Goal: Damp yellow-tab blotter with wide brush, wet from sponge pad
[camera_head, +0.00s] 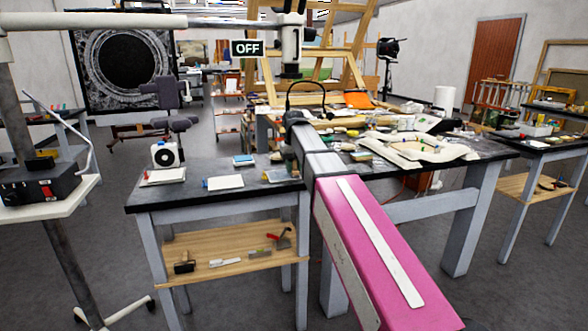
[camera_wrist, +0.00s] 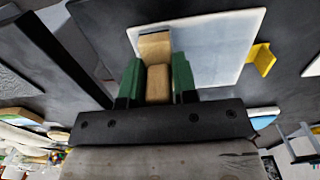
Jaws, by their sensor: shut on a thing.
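In the wrist view, my gripper (camera_wrist: 158,82) has its green fingers shut on the wooden handle of the wide brush (camera_wrist: 157,47). The brush is over a pale blotter (camera_wrist: 215,45), and its far end overlaps the blotter's near-left part. I cannot tell whether it touches. A yellow tab (camera_wrist: 262,59) sticks out from the blotter's right edge. In the head view, a pale blotter (camera_head: 284,177) lies at the dark table's right end, by my arm. My gripper is mostly hidden there. A small blue block (camera_head: 243,160) behind the blotters may be the sponge pad.
A blue-tabbed blotter (camera_head: 226,182) and another pale sheet (camera_head: 163,176) lie left on the dark table (camera_head: 200,199). A white round-faced device (camera_head: 165,155) stands behind them. The lower shelf (camera_head: 215,247) holds small tools. A cluttered second table (camera_head: 470,152) stands right.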

